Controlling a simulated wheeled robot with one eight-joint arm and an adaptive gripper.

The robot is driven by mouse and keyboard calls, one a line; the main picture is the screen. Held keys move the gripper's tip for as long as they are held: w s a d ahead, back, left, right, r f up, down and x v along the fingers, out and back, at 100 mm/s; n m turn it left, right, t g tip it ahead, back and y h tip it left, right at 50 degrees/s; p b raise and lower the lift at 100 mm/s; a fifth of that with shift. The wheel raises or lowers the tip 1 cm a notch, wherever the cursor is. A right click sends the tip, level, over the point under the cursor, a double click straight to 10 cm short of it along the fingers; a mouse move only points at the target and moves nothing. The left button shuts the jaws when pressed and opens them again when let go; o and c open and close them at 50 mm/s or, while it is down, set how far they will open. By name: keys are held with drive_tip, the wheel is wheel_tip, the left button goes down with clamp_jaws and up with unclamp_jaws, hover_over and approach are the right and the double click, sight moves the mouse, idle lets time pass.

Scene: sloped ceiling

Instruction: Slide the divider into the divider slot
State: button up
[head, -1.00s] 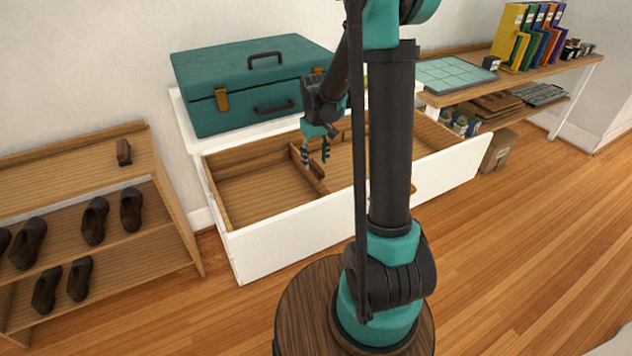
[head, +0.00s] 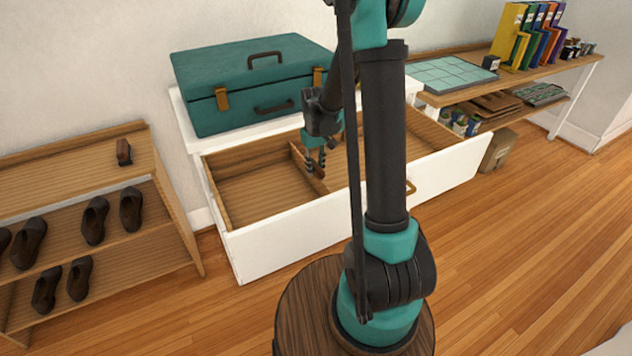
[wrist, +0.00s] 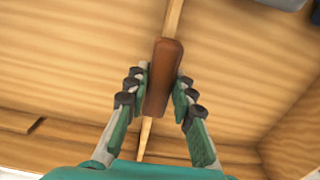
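The divider (head: 299,158) is a thin wooden panel standing on edge in the open drawer, running from the back toward the front. It carries a darker brown grip piece (wrist: 163,72) on its top edge, seen between my fingers in the wrist view. My gripper (head: 315,172) reaches down into the drawer over the divider. Its fingers (wrist: 160,92) are closed in on both sides of the brown piece and appear to touch it. The white-fronted drawer (head: 290,235) has a wood interior. I cannot make out the divider slot, and the arm hides part of the drawer.
A teal case (head: 245,85) stands on the cabinet behind the drawer. A shoe rack (head: 75,170) with a small brown object (head: 123,152) is at the left. A shelf (head: 525,75) with books is at the right. The drawer's left compartment (head: 255,190) is empty.

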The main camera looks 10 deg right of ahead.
drive_tip(key=shift+c, duration=1.4)
drive_tip(key=shift+r, duration=3.2)
drive_tip(key=shift+d, duration=0.15)
drive_tip(key=shift+w+d, duration=1.25)
drive_tip(key=shift+d, duration=2.5)
drive_tip(key=shift+w+d, duration=1.25)
drive_tip(key=shift+d, duration=2.55)
drive_tip(key=shift+w+d, duration=1.25)
drive_tip(key=shift+d, duration=2.5)
drive_tip(key=shift+f, duration=0.4)
